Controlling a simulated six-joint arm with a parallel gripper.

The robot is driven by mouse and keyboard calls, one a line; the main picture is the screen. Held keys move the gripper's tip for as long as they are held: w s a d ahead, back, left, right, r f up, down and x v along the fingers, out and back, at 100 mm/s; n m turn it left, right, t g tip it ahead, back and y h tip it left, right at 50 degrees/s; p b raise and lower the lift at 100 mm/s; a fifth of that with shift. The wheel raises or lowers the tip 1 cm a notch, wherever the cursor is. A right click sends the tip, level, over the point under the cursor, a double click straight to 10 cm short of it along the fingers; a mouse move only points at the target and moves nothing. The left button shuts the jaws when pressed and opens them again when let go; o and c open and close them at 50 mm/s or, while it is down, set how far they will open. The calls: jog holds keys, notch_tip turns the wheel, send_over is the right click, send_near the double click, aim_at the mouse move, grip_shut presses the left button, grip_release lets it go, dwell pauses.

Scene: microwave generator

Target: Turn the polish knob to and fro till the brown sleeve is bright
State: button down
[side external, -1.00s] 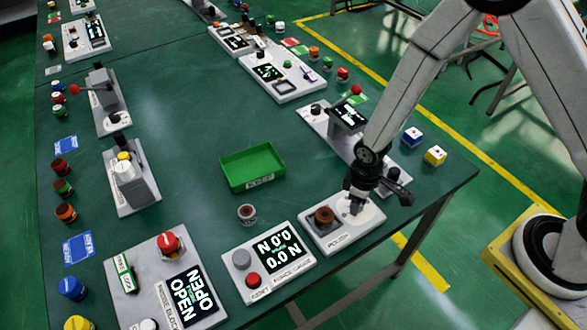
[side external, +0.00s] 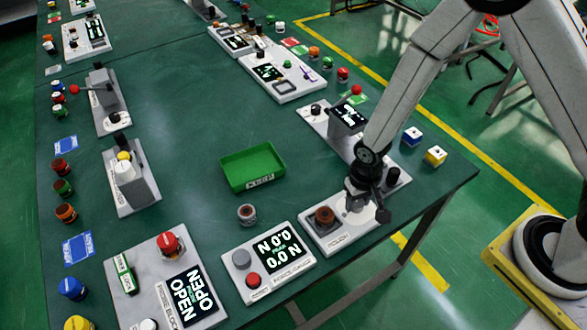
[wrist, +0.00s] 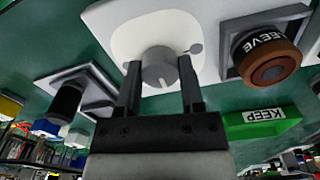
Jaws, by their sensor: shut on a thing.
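The polish station (side external: 338,231) is a light panel near the table's front edge. Its grey round polish knob (wrist: 160,68) sits between my fingers in the wrist view. The brown sleeve (side external: 324,215) sits upright in a holder on the panel's left part. In the wrist view the brown sleeve (wrist: 266,58) looks dull brown with a white lettered band.
A green tray (side external: 252,167) lies behind the polish station. A force gauge panel (side external: 268,262) is to its left, with a small reddish-brown part (side external: 247,213) behind it.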

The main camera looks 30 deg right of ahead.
aim_at(358, 202)
dwell(0.4)
jog(key=shift+c, duration=1.1)
grip_release()
jog(key=shift+r, duration=0.2)
jog(key=shift+r, duration=3.75)
